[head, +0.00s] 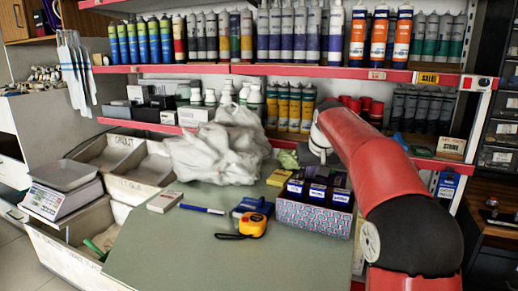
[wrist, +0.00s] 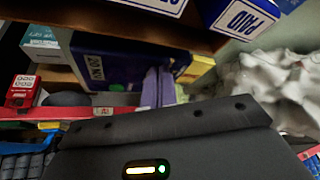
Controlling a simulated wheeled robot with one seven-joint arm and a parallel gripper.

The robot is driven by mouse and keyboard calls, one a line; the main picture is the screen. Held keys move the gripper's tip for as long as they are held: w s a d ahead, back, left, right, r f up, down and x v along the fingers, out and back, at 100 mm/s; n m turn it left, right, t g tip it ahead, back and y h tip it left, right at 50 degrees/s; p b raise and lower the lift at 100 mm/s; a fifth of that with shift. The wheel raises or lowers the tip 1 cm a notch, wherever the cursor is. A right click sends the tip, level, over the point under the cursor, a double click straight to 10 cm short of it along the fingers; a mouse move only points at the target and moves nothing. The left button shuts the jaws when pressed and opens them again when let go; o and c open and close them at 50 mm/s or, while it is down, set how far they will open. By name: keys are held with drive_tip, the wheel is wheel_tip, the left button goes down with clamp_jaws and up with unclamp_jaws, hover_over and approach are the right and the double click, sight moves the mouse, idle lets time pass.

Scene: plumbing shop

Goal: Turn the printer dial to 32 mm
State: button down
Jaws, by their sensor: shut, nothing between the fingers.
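No printer dial can be made out in either view. A scale-like device (head: 65,188) with a flat grey pan and a small front panel stands at the far left; no dial shows on it. My gripper (wrist: 160,128) shows in the wrist view only as a dark body across the bottom, with small lights on it. It is shut and empty; its fingertips are hard to make out. In the head view my red arm reaches from the lower right towards the shelves, and the gripper is hidden.
A green counter (head: 170,250) holds a yellow tape measure (head: 252,225), a blue pen (head: 202,209) and a patterned box (head: 313,211). A crumpled white bag (head: 215,150) lies behind. Shelves of bottles (head: 290,35) rise at the back. The counter's front left is clear.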

drive_tip(key=shift+a, duration=0.1)
idle(0.6)
drive_tip(key=shift+s, duration=0.35)
wheel_tip(320, 180, up, 6)
idle(0.3)
drive_tip(key=shift+w+d+f+b, duration=0.1)
drive_tip(key=shift+d+f+b, duration=0.3)
drive_tip(key=shift+f+b, duration=0.45)
drive_tip(key=shift+w+d+f+b, duration=0.15)
drive_tip(key=shift+d+f+b, duration=0.25)
drive_tip(key=shift+f, duration=0.8)
drive_tip(key=shift+w+d+f+b, duration=0.1)
drive_tip(key=shift+d+f+b, duration=0.25)
drive_tip(key=shift+f+b, duration=0.5)
drive_tip(key=shift+f, duration=0.15)
drive_tip(key=shift+w+a+p, duration=0.15)
drive_tip(key=shift+w+p, duration=0.1)
drive_tip(key=shift+p, duration=0.35)
